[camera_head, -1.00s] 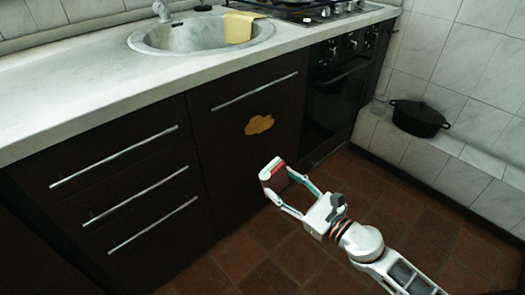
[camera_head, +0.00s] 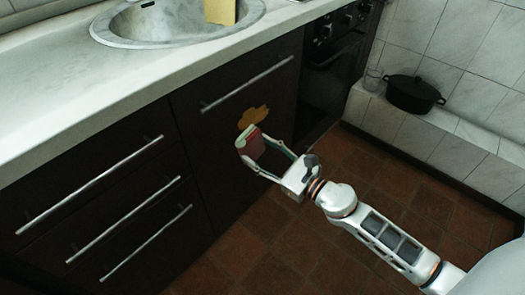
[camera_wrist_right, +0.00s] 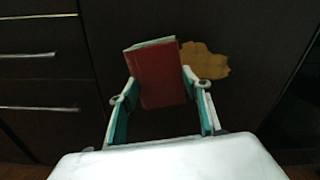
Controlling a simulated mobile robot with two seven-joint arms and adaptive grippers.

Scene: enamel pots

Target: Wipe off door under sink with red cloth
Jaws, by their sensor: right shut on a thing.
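The dark brown door under the sink (camera_head: 225,140) bears an orange-yellow stain (camera_head: 252,117); the stain (camera_wrist_right: 207,62) also shows in the right wrist view, just right of the cloth. My right gripper (camera_head: 256,155) is shut on the folded red cloth (camera_head: 253,147), which has a pale green edge. The cloth (camera_wrist_right: 157,77) stands between both fingers in the wrist view. In the head view it overlaps the lower edge of the stain; whether it touches the door I cannot tell. My left gripper is not in view.
The sink (camera_head: 165,25) with a yellow cloth (camera_head: 220,10) is above the door. Drawers with metal handles (camera_head: 125,220) are on the left, an oven (camera_head: 325,75) on the right. A black pot (camera_head: 413,94) stands on a tiled ledge. The tiled floor (camera_head: 275,245) looks clear.

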